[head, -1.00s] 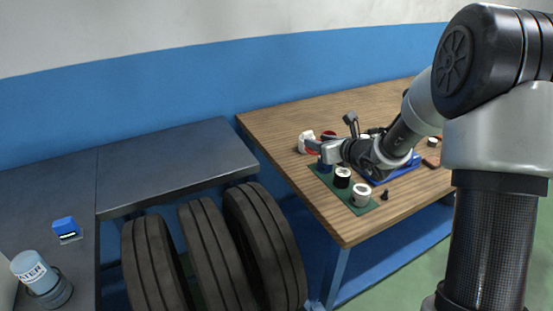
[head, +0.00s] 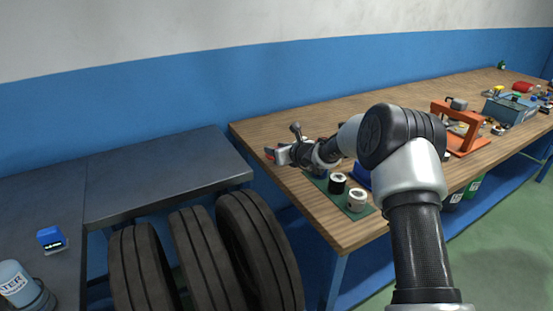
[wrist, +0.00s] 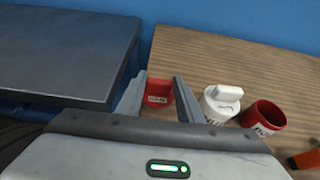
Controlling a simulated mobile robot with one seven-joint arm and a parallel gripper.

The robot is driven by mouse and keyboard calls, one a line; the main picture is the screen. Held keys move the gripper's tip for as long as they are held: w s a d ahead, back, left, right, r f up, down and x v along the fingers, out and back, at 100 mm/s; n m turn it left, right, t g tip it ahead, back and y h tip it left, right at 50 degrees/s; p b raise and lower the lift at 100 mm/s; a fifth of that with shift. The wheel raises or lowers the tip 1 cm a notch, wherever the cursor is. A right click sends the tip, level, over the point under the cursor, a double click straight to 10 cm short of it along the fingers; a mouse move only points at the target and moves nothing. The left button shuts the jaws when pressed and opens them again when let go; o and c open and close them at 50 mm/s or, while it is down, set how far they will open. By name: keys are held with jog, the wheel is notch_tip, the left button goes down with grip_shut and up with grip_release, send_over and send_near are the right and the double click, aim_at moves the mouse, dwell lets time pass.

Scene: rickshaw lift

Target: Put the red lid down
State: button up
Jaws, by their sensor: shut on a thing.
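The red lid (wrist: 158,91), with a white label, is between the two fingers of my gripper (wrist: 161,82) in the wrist view. In the head view my gripper (head: 274,155) is at the left part of the wooden table (head: 262,126), with a bit of the red lid (head: 269,151) showing at its tip. My gripper is shut on the lid. Whether the lid touches the table top is not clear. A white lid with a raised grip (wrist: 222,99) and an open red cup (wrist: 264,118) stand to its right.
A green mat (head: 318,182) holds a black container (head: 337,184) and a white container (head: 356,200). A dark bench (head: 165,165) lies left, with tyres (head: 190,255) in front. An orange frame (head: 460,125) stands further right on the wooden table.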

jog(key=shift+f, duration=1.55)
jog(key=shift+f, duration=0.1)
jog(key=shift+f+b, duration=0.1)
jog(key=shift+b, duration=0.35)
jog(key=o, duration=1)
jog(key=shift+o, duration=0.2)
